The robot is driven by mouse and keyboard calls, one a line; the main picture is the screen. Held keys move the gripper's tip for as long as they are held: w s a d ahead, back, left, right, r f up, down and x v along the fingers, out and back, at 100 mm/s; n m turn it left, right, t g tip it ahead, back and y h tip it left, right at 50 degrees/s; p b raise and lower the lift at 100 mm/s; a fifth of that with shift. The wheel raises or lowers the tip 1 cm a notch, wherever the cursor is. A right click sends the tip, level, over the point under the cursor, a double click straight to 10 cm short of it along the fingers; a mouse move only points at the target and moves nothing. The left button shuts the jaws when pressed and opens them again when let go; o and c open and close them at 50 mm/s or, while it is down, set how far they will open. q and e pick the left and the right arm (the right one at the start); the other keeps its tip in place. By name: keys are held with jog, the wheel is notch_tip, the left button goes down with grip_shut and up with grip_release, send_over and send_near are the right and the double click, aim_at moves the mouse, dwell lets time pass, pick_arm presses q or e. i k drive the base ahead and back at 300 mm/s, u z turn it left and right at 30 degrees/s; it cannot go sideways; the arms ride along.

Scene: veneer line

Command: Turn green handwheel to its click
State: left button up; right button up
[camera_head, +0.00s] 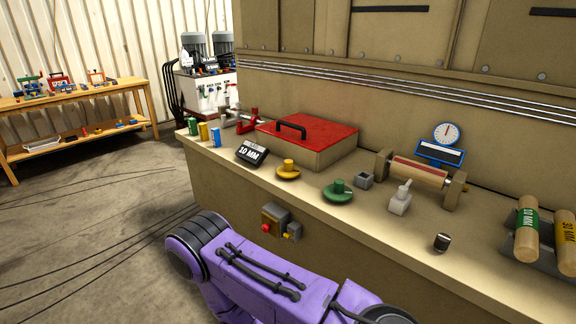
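The green handwheel (338,193) lies flat on the ledge of the tan machine, near its front edge and right of the picture's middle. It is a round disc with a raised hub and a small knob. No pointer or click mark can be made out on it. Neither of my grippers shows in the view. Nothing is touching the green handwheel.
A yellow handwheel (288,172) sits left of the green one; a small grey block (364,180) and a pale bottle (400,200) stand to its right. A red-lidded box (325,150) is behind. A control box (275,220) juts from the front face.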

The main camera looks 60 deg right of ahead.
aim_at(337, 192)
jog(key=i, duration=1.05)
jog(key=z, duration=2.6)
